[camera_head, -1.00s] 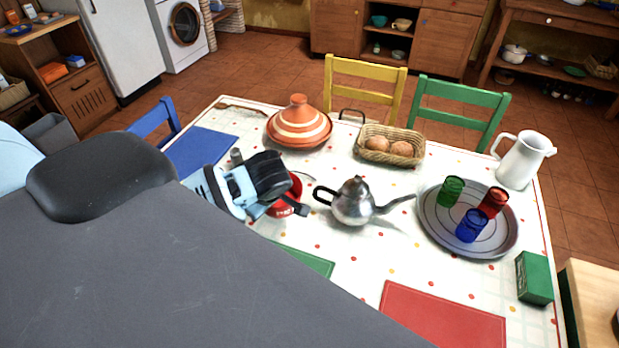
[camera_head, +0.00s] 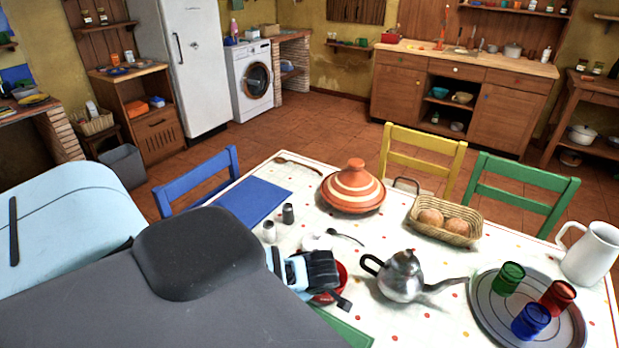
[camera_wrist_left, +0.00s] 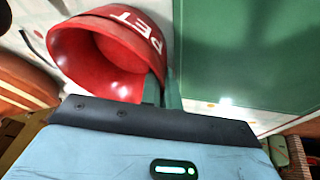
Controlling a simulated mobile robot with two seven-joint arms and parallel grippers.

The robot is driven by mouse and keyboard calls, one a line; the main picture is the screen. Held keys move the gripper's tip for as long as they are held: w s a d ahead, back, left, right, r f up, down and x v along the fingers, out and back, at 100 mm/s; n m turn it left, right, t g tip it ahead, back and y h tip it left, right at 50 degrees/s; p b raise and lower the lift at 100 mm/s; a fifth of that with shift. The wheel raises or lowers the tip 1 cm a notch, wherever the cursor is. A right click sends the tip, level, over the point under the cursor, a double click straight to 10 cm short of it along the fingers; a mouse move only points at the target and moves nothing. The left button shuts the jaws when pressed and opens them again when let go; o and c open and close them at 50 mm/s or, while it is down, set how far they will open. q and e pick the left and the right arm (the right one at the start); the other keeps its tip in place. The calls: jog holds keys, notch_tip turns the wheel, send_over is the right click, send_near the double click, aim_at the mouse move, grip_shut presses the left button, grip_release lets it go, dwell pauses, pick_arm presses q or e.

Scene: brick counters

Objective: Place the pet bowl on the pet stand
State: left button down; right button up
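The red pet bowl (camera_head: 341,274) is on or just above the table, left of the metal teapot and partly hidden by my left gripper (camera_head: 337,288). In the left wrist view the bowl (camera_wrist_left: 100,55) shows its inside and white "PET" lettering on its outer wall. My left fingers (camera_wrist_left: 161,92) are close together at its rim, one on each side of the wall. Whether the bowl is clear of the cloth is hard to tell. I cannot make out a pet stand. My right gripper is not in view.
A teapot (camera_head: 401,276) stands close right of the bowl. A white saucer (camera_head: 317,241), shakers (camera_head: 288,213), tagine (camera_head: 353,187), bread basket (camera_head: 446,219) and round tray (camera_head: 480,317) with glasses surround it. A blue mat (camera_head: 255,201) lies left. Open floor lies beyond the chairs.

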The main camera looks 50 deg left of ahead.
pick_arm(q)
jog(key=shift+f, duration=0.1)
jog(key=c, duration=1.6)
grip_release()
jog(key=shift+c, duration=0.2)
jog(key=shift+o, duration=0.3)
jog(key=v, duration=1.2)
